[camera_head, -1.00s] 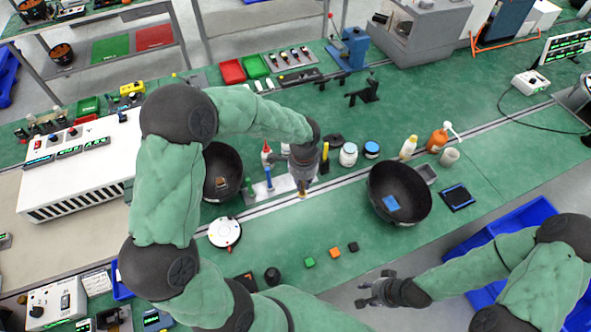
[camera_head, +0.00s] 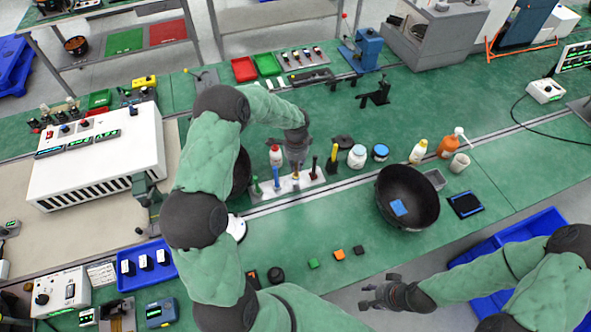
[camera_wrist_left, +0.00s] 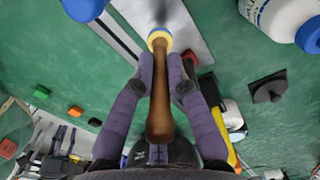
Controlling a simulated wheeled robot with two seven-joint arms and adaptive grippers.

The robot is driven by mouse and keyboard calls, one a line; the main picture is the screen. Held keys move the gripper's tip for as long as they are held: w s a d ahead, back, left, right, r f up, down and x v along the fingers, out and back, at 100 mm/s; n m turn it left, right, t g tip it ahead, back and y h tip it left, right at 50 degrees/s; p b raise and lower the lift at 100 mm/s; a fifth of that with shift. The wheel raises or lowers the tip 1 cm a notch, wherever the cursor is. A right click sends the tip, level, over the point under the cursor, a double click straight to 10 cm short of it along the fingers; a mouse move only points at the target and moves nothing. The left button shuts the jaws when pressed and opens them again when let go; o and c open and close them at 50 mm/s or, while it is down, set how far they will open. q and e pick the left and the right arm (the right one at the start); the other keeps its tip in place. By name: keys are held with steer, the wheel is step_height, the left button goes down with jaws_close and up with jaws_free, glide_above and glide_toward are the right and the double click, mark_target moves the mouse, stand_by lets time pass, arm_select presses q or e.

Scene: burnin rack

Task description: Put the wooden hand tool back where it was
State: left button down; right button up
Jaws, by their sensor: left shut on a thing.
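The wooden hand tool (camera_wrist_left: 160,95) has a brown handle with a pale yellow collar. My left gripper (camera_wrist_left: 160,85) is shut on its handle in the left wrist view. In the head view my left gripper (camera_head: 297,160) is over the pale tool rack (camera_head: 268,195), with the tool's lower end just showing below it. The rack also shows in the wrist view (camera_wrist_left: 185,30) beyond the tool's far end. I cannot tell whether that end sits in a slot. Green, blue, dark red and yellow-handled tools stand along the rack. My right gripper (camera_head: 368,297) is open and empty at the lower right.
A white jar (camera_head: 357,157) and a blue-lidded jar (camera_head: 380,152) stand right of the rack. A black bowl (camera_head: 425,205) holds a blue piece. Another dark bowl is mostly hidden behind my left arm.

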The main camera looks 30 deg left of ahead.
arm_select(q)
steer(key=shift+w+a+f, duration=0.15)
steer(key=shift+a+f, duration=0.05)
steer(key=shift+f, duration=1.65)
steer(key=shift+f, duration=0.2)
steer(key=c, duration=1.2)
jaws_free()
steer(key=shift+c, duration=0.2)
steer(key=shift+r, duration=0.15)
step_height(320, 180, up, 12)
steer(key=shift+r, duration=0.1)
